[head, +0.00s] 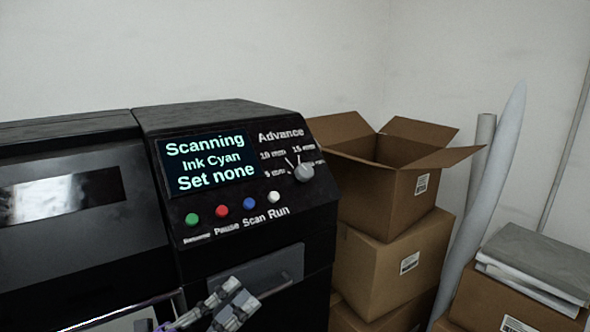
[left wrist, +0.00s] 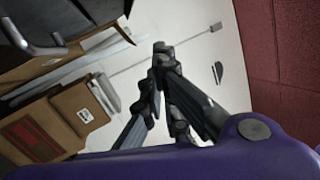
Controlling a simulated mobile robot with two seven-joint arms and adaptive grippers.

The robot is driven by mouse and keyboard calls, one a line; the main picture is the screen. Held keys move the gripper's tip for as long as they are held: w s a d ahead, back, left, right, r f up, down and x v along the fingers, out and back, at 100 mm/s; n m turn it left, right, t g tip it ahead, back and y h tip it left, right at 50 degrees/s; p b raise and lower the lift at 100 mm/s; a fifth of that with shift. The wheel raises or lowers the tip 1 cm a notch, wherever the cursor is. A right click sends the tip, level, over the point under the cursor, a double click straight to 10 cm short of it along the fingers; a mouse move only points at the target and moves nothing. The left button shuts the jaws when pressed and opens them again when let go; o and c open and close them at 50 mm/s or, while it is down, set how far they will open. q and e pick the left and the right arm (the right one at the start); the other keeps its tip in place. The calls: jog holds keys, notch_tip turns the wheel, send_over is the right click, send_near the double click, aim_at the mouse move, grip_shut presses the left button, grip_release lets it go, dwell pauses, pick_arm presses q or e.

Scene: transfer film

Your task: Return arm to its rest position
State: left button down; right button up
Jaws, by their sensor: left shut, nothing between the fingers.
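My left gripper (head: 240,298) is at the bottom of the head view, in front of the lower part of the black machine's control panel. It is shut and holds nothing. In the left wrist view its fingers (left wrist: 160,50) come together at the tips, with boxes and a pale surface beyond. The black machine (head: 320,222) has a lit screen (head: 208,162) that reads "Scanning", "Ink Cyan", "Set none". Below the screen are green, red, blue and white buttons. A grey knob (head: 304,173) sits under the word "Advance". My right gripper is not in view.
An open cardboard box (head: 385,195) stands on stacked boxes (head: 390,265) right of the machine. Pale rolls (head: 487,190) lean against the wall. Grey and white sheets (head: 540,262) lie on another box (head: 490,305) at the right. The left wrist view shows a red surface (left wrist: 285,60) at right.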

pick_arm(q)
jog(key=s+a+f+n+y, duration=0.2)
jog(key=a+f+n+y, duration=0.15)
jog(key=f+n, duration=0.35)
jog(key=s+a+f+n+y+p, duration=0.1)
jog(key=s+a+f+n+y, duration=0.15)
jog(key=f+n+y, duration=0.5)
jog(key=s+a+f+n+y, duration=0.2)
jog(key=a+f+n, duration=0.25)
jog(key=f, duration=0.45)
jog(key=s+f+n+g+y, duration=0.1)
jog(key=s+f+n+g, duration=0.2)
jog(key=s+f, duration=0.6)
jog(key=s+f+n+g+y+p, duration=0.1)
jog(key=s+f+n+g, duration=0.2)
jog(key=s+f+n, duration=0.3)
jog(key=s+f, duration=0.3)
jog(key=s, duration=0.2)
jog(key=shift+d+f+n+g+y, duration=0.15)
jog(key=shift+d+n+g+y, duration=0.15)
jog(key=shift+y, duration=0.1)
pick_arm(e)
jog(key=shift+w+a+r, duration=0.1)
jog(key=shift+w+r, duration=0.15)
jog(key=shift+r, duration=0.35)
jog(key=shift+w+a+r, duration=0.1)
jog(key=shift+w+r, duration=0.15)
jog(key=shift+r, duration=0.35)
